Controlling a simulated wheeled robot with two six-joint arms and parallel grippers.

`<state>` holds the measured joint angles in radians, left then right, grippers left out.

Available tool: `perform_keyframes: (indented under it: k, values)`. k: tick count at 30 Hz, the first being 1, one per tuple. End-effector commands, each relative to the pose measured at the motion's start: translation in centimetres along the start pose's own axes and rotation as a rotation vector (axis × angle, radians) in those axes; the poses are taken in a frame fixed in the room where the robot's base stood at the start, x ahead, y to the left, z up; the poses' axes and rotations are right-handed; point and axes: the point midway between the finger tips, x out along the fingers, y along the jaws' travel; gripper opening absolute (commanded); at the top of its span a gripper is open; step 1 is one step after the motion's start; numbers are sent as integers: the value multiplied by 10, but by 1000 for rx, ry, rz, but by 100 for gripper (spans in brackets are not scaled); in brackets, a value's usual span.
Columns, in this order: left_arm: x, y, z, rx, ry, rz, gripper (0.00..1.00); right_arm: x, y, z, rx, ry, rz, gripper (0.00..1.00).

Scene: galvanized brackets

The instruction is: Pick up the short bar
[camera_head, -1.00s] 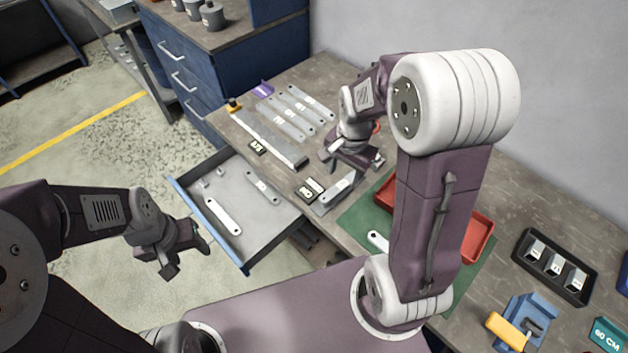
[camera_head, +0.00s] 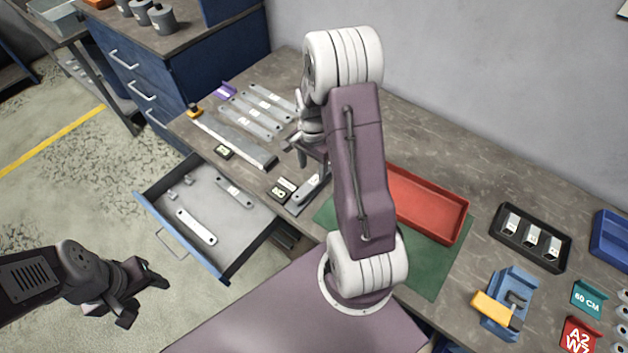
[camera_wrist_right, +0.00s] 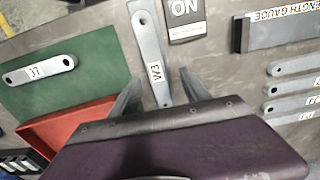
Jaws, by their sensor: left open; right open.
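Several grey bars are in view, and I cannot tell by name which is the short bar. One labelled bar (camera_wrist_right: 152,60) lies between the fingers of my right gripper (camera_wrist_right: 160,93) in the right wrist view, with no clear contact. My left gripper (camera_head: 135,295) is open and empty over the floor.
An open drawer (camera_head: 228,272) holds two bars (camera_head: 196,227) and small pieces. A long length gauge (camera_head: 236,143) and a row of bars (camera_head: 262,108) lie behind it. A red tray (camera_head: 428,203), black holder (camera_head: 531,238) and blue stand (camera_head: 512,300) are on the right.

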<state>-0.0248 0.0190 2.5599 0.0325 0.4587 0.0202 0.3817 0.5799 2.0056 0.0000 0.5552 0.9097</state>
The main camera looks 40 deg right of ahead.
Motion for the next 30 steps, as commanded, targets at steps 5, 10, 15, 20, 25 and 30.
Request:
perform_keyframes:
  k: [5, 10, 15, 20, 25, 30]
  values:
    - [-6, 0, -1, 0, 0, 0, 54, 25, 6, 0, 0, -5, 6, 55]
    - [-6, 0, -1, 0, 0, 0, 54, 49, 6, -1, -1, -2, 3, 55]
    - [-6, 0, -1, 0, 0, 0, 54, 52, 6, -1, -1, 0, 0, 55]
    - [-6, 0, -1, 0, 0, 0, 54, 51, 6, -1, -1, 0, 0, 30]
    - [-6, 0, -1, 0, 0, 0, 54, 51, 6, -1, -1, -1, 1, 0]
    - [-6, 0, -1, 0, 0, 0, 54, 51, 6, -1, -1, 0, 0, 0]
